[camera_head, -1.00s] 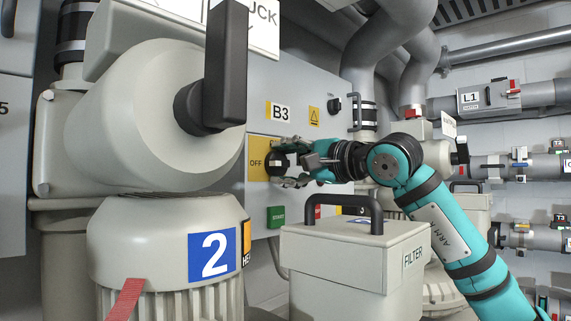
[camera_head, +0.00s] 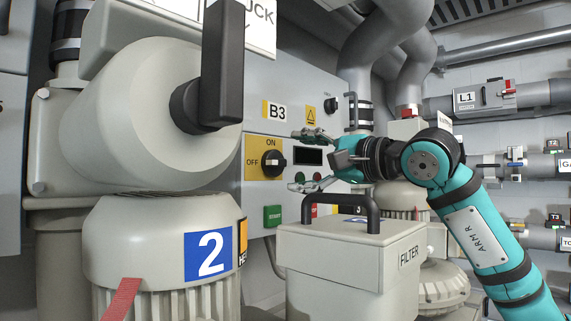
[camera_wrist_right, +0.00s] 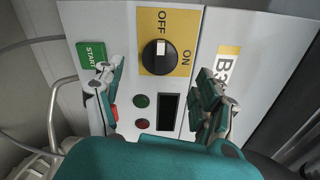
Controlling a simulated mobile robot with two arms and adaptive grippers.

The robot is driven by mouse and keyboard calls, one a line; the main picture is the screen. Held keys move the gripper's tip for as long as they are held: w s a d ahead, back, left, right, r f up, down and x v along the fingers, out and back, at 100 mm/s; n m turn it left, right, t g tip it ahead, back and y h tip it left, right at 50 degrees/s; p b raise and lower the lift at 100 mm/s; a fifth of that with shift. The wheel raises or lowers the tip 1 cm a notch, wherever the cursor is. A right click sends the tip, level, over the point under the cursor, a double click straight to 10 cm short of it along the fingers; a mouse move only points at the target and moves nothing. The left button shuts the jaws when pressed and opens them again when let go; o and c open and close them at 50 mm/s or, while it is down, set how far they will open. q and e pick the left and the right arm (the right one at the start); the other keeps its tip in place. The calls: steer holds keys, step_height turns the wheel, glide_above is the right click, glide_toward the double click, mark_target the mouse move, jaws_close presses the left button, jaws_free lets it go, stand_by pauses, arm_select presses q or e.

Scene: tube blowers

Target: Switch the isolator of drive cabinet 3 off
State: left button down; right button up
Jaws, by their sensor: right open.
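The panel labelled B3 (camera_head: 277,112) carries a yellow plate (camera_head: 253,172) with a black rotary isolator knob (camera_head: 273,163), OFF at its left and ON above. The knob's white mark points left, towards OFF. The right wrist view shows the same knob (camera_wrist_right: 154,60) with its mark towards the OFF word. My right gripper (camera_head: 304,160) is open and empty, to the right of the knob and apart from it. In the right wrist view its fingers (camera_wrist_right: 153,82) stand either side of the panel, with nothing between them. My left gripper is not in view.
A green START button (camera_head: 273,216) and a dark display (camera_head: 308,156) are on the panel. The FILTER box (camera_head: 350,260) with its black handle (camera_head: 345,207) stands below my right gripper. A large motor (camera_head: 165,240) marked 2, with a black lever (camera_head: 222,65) above, fills the left.

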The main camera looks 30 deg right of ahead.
steer(key=v, duration=0.6)
steer(key=shift+s, duration=0.3)
steer(key=shift+d, duration=0.15)
